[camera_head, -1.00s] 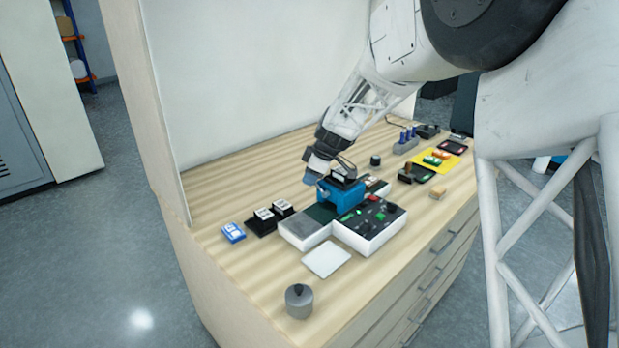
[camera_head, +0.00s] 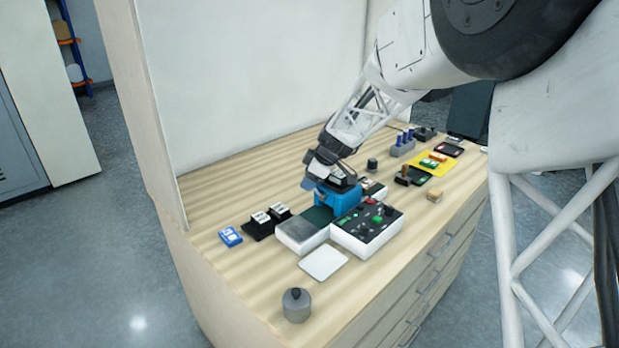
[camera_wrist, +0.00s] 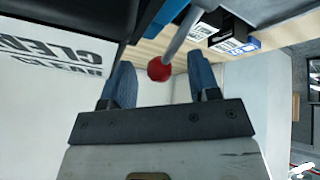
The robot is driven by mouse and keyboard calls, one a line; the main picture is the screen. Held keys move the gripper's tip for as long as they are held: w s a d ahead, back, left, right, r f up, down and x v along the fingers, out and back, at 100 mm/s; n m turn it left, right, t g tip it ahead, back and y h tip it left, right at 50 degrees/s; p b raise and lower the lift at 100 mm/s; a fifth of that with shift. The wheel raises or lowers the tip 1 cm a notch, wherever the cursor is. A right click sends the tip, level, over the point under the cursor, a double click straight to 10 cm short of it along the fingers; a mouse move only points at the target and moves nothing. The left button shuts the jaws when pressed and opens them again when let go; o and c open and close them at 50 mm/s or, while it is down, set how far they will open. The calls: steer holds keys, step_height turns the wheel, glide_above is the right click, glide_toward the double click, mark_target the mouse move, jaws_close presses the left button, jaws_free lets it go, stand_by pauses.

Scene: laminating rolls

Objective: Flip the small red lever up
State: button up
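The small red lever shows in the wrist view as a round red knob (camera_wrist: 158,69) on a grey rod. The knob appears between the two blue fingers of my gripper (camera_wrist: 160,78), with space on both sides. The fingers are apart; I see no contact with the knob. In the head view my gripper (camera_head: 314,178) is low at the left side of the blue machine (camera_head: 338,199). The lever is hidden or too small to make out there.
A white control box (camera_head: 368,231) with buttons stands in front of the blue machine. Black stands (camera_head: 259,226), a blue-white box (camera_head: 230,236), a white plate (camera_head: 323,263) and a grey weight (camera_head: 296,305) are nearby.

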steer(key=shift+s+r, duration=0.1)
steer(key=v, duration=0.7)
steer(key=shift+r, duration=0.25)
steer(key=shift+d, duration=0.15)
steer(key=shift+s, duration=0.15)
steer(key=s+d+r+m+h, duration=0.1)
steer(key=s+d+r+m, duration=0.15)
steer(key=s, duration=0.55)
steer(key=s+d+r+m+h, duration=0.1)
steer(key=s+d+m, duration=0.2)
steer(key=s, duration=0.4)
steer(key=s+d+r+m, duration=0.2)
steer(key=s+d, duration=0.1)
steer(key=s, duration=0.5)
steer(key=s+d+f+m+h, duration=0.1)
steer(key=s+d+m, duration=0.2)
steer(key=s, duration=0.8)
steer(key=s+d+f+m+h, duration=0.2)
steer(key=s+d+m, duration=0.2)
steer(key=s, duration=0.7)
steer(key=shift+s+d+m+g, duration=0.3)
steer(key=shift+s+m, duration=0.05)
steer(key=shift+m, duration=0.6)
